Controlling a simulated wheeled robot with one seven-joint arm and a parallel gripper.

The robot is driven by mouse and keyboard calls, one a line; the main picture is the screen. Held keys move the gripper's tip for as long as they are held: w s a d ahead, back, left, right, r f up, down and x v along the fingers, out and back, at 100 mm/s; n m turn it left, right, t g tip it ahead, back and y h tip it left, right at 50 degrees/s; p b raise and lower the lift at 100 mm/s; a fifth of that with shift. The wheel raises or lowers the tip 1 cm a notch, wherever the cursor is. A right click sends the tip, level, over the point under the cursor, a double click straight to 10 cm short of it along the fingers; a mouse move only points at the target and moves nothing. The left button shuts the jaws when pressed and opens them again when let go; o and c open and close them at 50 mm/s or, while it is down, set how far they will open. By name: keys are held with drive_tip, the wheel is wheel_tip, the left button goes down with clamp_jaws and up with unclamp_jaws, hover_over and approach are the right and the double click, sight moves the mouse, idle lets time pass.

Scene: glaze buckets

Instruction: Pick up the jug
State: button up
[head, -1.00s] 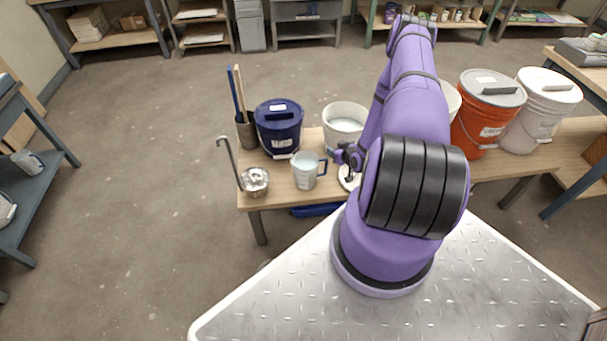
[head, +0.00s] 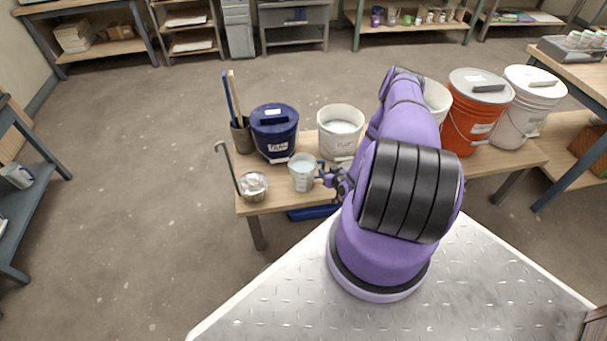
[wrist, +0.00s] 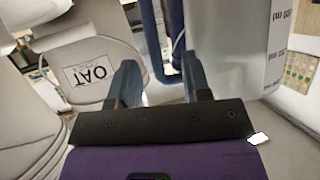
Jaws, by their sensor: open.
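The jug (head: 302,173) is translucent and pale, with a dark blue handle on its right side. It stands upright on the low wooden bench, between the ladle and the white bucket. My gripper (head: 329,177) is at the jug's handle side, low over the bench. In the wrist view the jug's pale wall (wrist: 228,62) with printed volume marks fills the right. Its blue handle (wrist: 150,38) shows ahead, between the lines of my open fingers (wrist: 158,82). I see a gap between the fingers; whether either touches the handle is unclear.
A metal ladle (head: 253,184) lies left of the jug. A navy lidded bucket (head: 275,136) and an open white bucket (head: 340,139) stand behind it. An orange bucket (head: 470,120) and a white lidded bucket (head: 520,115) stand farther right.

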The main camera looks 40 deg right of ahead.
sight(323, 168)
drive_tip(key=x, duration=0.4)
drive_tip(key=shift+w+d+f, duration=0.2)
drive_tip(key=shift+d+f, duration=0.1)
drive_tip(key=shift+d, duration=0.05)
drive_tip(key=shift+c, duration=0.4)
clamp_jaws()
drive_tip(key=shift+r, duration=0.1)
idle(0.6)
